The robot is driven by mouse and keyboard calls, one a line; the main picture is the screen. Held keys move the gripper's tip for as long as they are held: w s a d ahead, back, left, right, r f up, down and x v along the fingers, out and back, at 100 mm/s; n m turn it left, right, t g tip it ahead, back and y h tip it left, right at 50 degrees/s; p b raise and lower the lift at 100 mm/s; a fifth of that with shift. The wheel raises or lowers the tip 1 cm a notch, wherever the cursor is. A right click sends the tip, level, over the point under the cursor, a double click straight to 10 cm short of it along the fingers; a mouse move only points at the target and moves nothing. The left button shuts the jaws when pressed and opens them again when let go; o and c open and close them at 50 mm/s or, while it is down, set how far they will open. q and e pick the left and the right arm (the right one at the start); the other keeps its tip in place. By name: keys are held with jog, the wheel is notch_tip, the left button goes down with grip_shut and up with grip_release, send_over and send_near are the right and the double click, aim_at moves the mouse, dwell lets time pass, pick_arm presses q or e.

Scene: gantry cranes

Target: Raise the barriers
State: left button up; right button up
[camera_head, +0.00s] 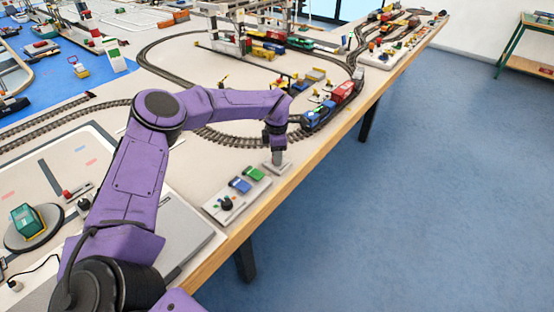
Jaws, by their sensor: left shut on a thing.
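My left gripper (276,147) points down at the far right end of a light control panel (243,205) near the table's front edge. It is shut on a small grey part (278,159) that stands at that end of the panel; its exact shape is partly hidden by the gripper. The panel also carries a green block (254,173), a blue block (239,185) and a black knob (226,203). My right gripper is not in view.
A blue train engine (318,115) with red wagons (343,93) stands on the track just behind and right of the gripper. A turntable with a green model (27,219) is at left. The wooden table edge (290,185) runs close in front; blue floor lies beyond.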

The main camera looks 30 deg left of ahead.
pick_arm(q)
jog(key=n+b, duration=0.2)
jog(key=n, duration=0.2)
jog(key=shift+f+n, duration=0.1)
jog(key=shift+n, duration=0.2)
jog(key=shift+n+b, duration=1.15)
jog(key=shift+n, duration=0.75)
jog(key=o, duration=1)
jog(key=shift+o, duration=0.2)
notch_tip(320, 180, up, 11)
jog(key=shift+b, duration=0.3)
jog(key=shift+f, duration=0.1)
